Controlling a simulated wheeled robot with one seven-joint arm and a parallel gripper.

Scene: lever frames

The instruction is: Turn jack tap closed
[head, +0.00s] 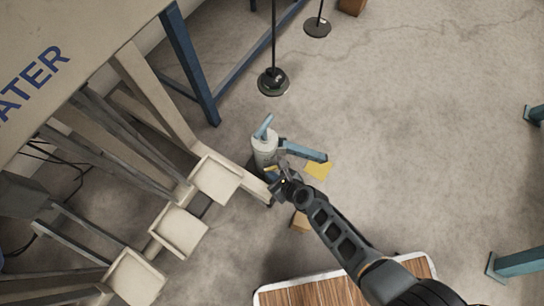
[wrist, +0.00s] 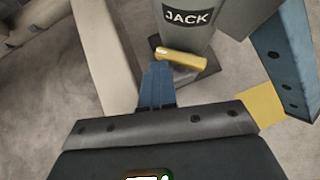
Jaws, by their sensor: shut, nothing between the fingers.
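The jack (head: 264,146) is a pale cylinder low on the floor; its JACK label shows in the wrist view (wrist: 187,30). The tap (wrist: 181,59) is a short yellow bar low on the jack's front, lying nearly crosswise in the wrist view, its right end slightly lower. It is small in the head view (head: 270,168). My gripper (wrist: 158,68) is shut and empty, its blue fingertips just below the tap's left end. I cannot tell whether they touch it. In the head view, my gripper (head: 281,180) is close beside the jack's base.
A blue bar (head: 304,151) juts out right of the jack. A yellow patch (head: 318,171) lies on the floor beside it. A pale frame with step-like pads (head: 215,179) stands at left. Black round-based posts (head: 273,81) stand behind.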

